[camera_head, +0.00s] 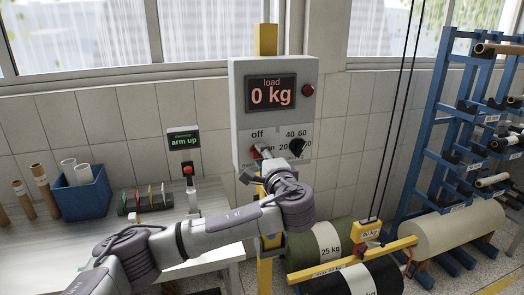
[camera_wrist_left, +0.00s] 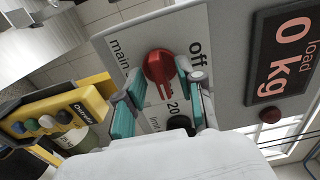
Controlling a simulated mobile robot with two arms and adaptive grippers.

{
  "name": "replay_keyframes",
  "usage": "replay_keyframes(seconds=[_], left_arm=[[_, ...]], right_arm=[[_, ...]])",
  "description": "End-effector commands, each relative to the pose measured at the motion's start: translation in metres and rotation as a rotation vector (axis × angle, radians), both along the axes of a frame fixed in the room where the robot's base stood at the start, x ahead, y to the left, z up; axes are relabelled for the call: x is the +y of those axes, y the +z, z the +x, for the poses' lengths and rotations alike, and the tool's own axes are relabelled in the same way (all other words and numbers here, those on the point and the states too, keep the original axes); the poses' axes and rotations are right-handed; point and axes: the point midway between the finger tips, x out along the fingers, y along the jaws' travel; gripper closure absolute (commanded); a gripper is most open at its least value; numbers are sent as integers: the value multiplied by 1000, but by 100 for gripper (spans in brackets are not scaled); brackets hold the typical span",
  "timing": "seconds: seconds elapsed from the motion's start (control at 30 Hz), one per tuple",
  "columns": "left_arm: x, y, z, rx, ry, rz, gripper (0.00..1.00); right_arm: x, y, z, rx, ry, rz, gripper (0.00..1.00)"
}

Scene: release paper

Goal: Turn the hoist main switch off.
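The red main switch (camera_wrist_left: 160,66) is on the front of a grey control box (camera_head: 242,85), near the "off" and "main" labels. In the left wrist view its handle runs down the picture, and "off" is to its right. In the head view the switch (camera_head: 256,151) is partly covered by my gripper. My left gripper (camera_wrist_left: 165,90) has its two teal-padded fingers apart, one on each side of the switch. I cannot tell whether they touch it. My right gripper is not in view.
A black limit knob (camera_head: 297,147) sits just right of the switch, close to my fingers. The load display (camera_head: 271,94) reads 0 kg. A red button (camera_head: 308,90) is beside it. A bench (camera_head: 75,240) with a blue bin (camera_head: 82,194) stands left, rolls and a blue rack (camera_head: 415,150) right.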

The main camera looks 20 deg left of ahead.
Motion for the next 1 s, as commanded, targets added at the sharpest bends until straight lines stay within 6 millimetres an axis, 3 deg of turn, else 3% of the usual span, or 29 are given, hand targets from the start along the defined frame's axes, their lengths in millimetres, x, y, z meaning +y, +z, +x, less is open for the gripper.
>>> replay_keyframes(seconds=[0.3, 0.53, 0.83, 1.0], left_arm=[[2, -1, 2, -1, 1, -1, 62], [2, 0, 2, 0, 1, 0, 100], [2, -2, 2, -3, 0, -6, 100], [1, -6, 2, -28, 0, -44, 100]], right_arm=[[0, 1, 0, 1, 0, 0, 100], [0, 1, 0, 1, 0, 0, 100], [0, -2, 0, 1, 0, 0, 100], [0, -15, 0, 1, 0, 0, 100]])
